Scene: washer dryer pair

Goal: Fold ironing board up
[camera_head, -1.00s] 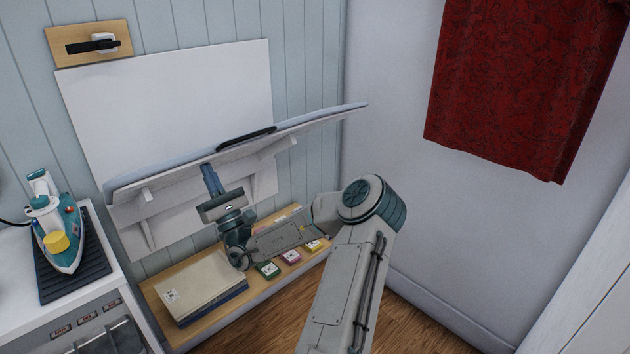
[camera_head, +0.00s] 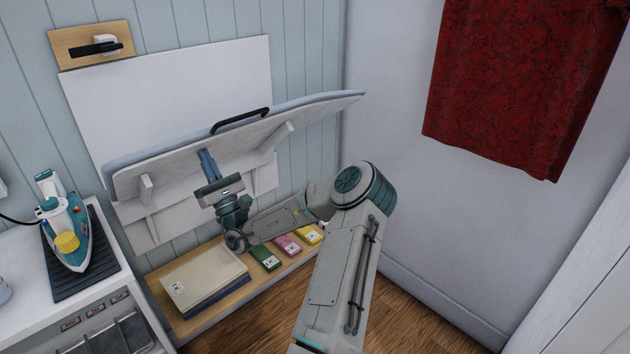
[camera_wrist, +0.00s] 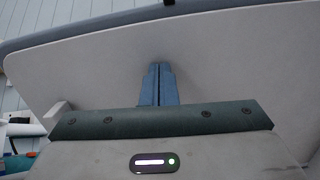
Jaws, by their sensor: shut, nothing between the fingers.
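The ironing board (camera_head: 190,167) is hinged on a white wall panel (camera_head: 165,95) and stands tilted upward, its underside facing me. A black latch on a wooden plate (camera_head: 95,46) is on the wall above the panel.
A teal iron (camera_head: 70,230) stands on a dark mat on the counter at left. Below the board, a wooden shelf (camera_head: 205,318) holds books (camera_head: 200,275) and several small colored boxes (camera_head: 265,257). A red cloth (camera_head: 505,80) hangs at right. Wooden floor is clear in front.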

